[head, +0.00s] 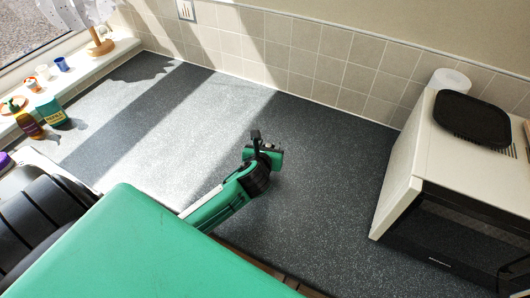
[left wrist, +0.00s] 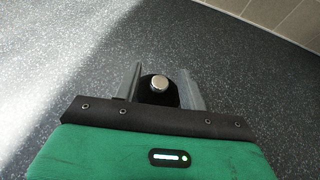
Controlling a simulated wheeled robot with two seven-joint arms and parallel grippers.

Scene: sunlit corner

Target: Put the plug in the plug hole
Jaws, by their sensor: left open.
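My left gripper (head: 257,142) is over the speckled grey worktop near the middle of the head view. In the head view I cannot make out the plug at the gripper. The plug hole is not visible; only a strip of metal sink edge (head: 32,158) shows at the left. My right gripper is not in view.
The worktop (head: 330,180) is clear around the gripper. A cream microwave (head: 440,150) with a black lid or plate (head: 472,119) on top stands at right. Bottles (head: 52,111) stand at left by the windowsill. A tiled wall (head: 300,62) runs behind.

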